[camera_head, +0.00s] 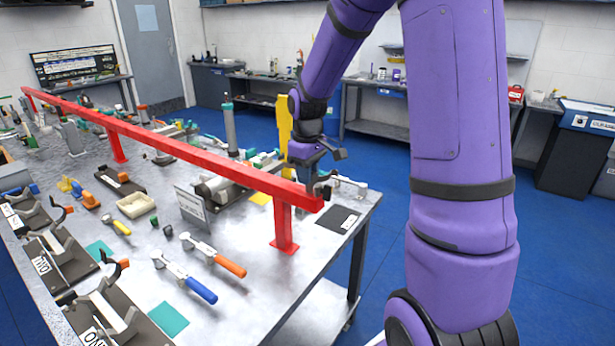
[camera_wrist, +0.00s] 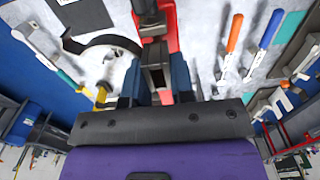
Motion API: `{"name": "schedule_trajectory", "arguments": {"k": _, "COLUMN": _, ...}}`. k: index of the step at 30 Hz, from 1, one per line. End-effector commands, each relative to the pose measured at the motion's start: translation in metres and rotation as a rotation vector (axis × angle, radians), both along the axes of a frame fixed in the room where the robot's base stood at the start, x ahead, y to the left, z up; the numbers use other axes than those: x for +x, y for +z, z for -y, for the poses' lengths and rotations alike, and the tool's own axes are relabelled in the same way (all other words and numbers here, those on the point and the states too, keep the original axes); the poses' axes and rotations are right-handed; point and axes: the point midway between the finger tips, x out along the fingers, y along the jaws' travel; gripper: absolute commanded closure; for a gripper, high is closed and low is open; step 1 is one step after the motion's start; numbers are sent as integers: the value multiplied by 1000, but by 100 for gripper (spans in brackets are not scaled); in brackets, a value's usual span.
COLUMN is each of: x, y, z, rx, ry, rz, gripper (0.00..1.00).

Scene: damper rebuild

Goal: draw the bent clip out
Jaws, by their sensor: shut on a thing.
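My gripper (camera_head: 318,178) is low over the right end of the workbench, close behind the end of the red rail (camera_head: 230,172). In the wrist view my gripper (camera_wrist: 156,78) has its blue fingers closed on a small dark grey piece (camera_wrist: 155,56). It appears to be the bent clip, but its shape is mostly hidden between the fingers. In the head view the gripper and rail hide it. I cannot tell whether it still touches the part beneath. The red rail (camera_wrist: 166,32) runs just beyond the fingers in the wrist view.
The rail's red post (camera_head: 283,228) stands on the bench (camera_head: 245,290). Orange-handled (camera_head: 230,266) and blue-handled (camera_head: 200,290) tools lie in front. A black mat (camera_head: 338,218) lies at the right corner.

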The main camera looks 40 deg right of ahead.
Motion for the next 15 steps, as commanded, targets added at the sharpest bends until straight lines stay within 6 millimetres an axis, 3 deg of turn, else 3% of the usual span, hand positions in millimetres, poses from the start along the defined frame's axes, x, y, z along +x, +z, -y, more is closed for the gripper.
{"name": "schedule_trajectory", "arguments": {"k": 15, "x": 0, "y": 5, "z": 0, "rx": 0, "ry": 0, "rz": 0, "gripper": 100}}
